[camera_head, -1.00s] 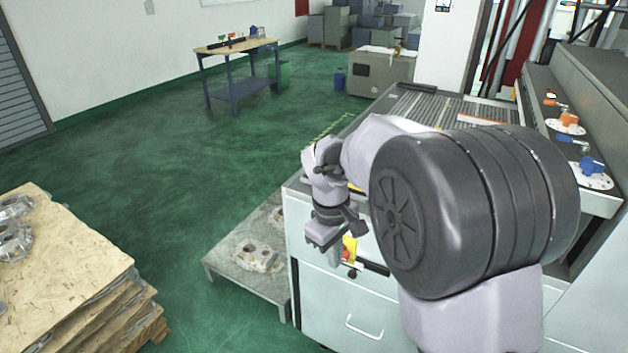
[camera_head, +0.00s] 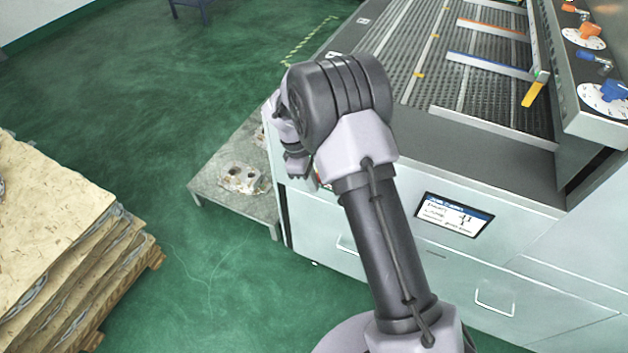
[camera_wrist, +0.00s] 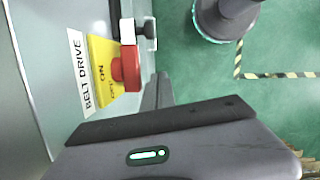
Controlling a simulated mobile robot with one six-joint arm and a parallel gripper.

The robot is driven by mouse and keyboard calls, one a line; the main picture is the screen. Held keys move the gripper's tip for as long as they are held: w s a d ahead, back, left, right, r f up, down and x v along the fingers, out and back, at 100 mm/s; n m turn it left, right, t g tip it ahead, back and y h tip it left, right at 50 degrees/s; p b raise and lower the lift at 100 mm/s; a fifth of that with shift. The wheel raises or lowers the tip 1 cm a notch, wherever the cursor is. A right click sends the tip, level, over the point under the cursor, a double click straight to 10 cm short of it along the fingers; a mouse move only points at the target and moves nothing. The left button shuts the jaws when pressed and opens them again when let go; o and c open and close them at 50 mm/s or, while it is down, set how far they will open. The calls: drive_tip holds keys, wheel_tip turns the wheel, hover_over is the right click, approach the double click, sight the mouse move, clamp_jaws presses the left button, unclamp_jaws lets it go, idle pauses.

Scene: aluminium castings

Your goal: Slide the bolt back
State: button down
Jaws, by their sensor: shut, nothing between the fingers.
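In the head view my gripper (camera_head: 298,170) is at the machine's left end, and the knobs are mostly hidden by my arm.
The machine (camera_head: 340,210) has a slatted top (camera_head: 430,75) and a screen (camera_head: 453,214). A low metal platform (camera_head: 215,185) with a casting (camera_head: 243,178) stands close left of my gripper. Stacked boards (camera_head: 60,240) are at the left. Green floor between is clear.

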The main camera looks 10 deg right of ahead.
drive_tip(key=s+d+f+b, duration=0.2)
drive_tip(key=d+f, duration=0.2)
drive_tip(key=shift+d, duration=0.35)
drive_tip(key=shift+f, duration=0.1)
drive_tip(key=s+d, duration=0.2)
drive_tip(key=d, duration=0.1)
drive_tip(key=shift+s+d, duration=0.3)
drive_tip(key=shift+s, duration=0.1)
